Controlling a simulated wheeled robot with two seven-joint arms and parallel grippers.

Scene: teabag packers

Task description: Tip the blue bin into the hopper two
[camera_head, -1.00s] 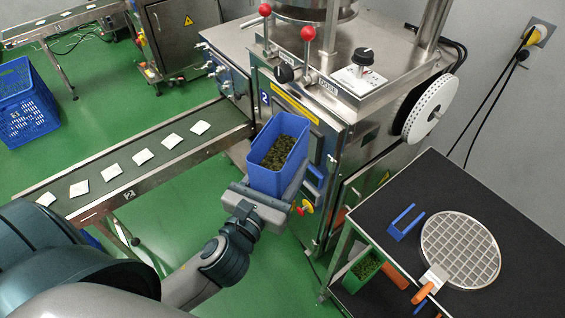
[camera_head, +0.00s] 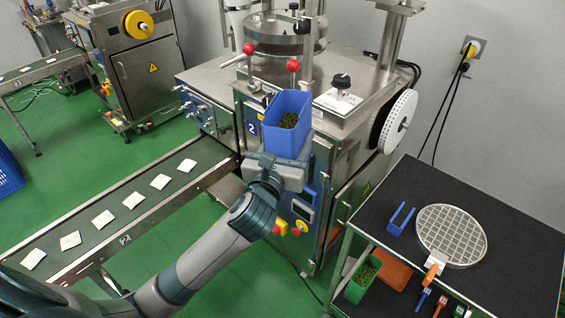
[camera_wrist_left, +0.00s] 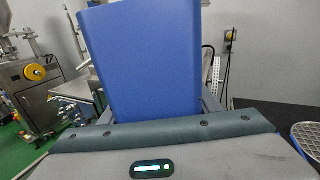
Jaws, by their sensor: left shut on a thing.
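The blue bin (camera_head: 287,124) is upright and holds dark green tea leaves. My left gripper (camera_head: 280,165) is shut on it and holds it in front of the machine marked 2. In the left wrist view the bin's blue wall (camera_wrist_left: 145,62) fills the middle, above my gripper (camera_wrist_left: 155,112). The hopper (camera_head: 286,30) of machine two is a round steel vessel on top of the machine, behind and above the bin. Its top is only partly in view. My right gripper is not in view.
Two red-knobbed levers (camera_head: 293,66) stand on the machine top close behind the bin. A conveyor (camera_head: 110,218) with several white teabags runs left. A dark table (camera_head: 470,195) at the right bears a round sieve (camera_head: 451,235) and a blue holder (camera_head: 401,220). A green bin (camera_head: 361,279) stands below.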

